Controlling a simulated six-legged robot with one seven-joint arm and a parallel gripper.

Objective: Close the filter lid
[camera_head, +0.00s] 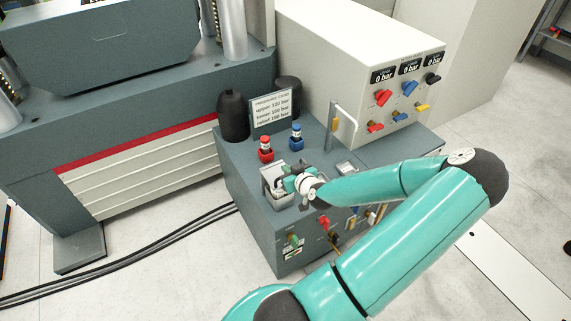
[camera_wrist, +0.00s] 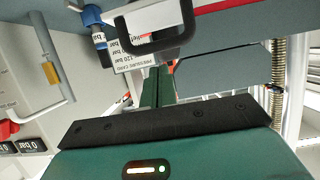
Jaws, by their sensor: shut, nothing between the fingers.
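In the head view a small light-grey metal box (camera_head: 279,203) is set into the top of the grey cabinet. A pale panel (camera_head: 268,174), which looks like the filter lid, stands raised and tilted at its back left. My gripper (camera_head: 284,184) is at this box, close to the panel and covering part of it; I cannot tell whether they touch. In the wrist view my gripper's green fingers (camera_wrist: 158,78) are together and empty. A black U-shaped bracket (camera_wrist: 158,45) shows just beyond them; I cannot tell what it belongs to.
Red (camera_head: 265,149) and blue (camera_head: 296,137) fittings, a black bottle (camera_head: 233,115) and a pressure card (camera_head: 270,112) stand behind the box. Coloured knobs are on the cabinet front.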

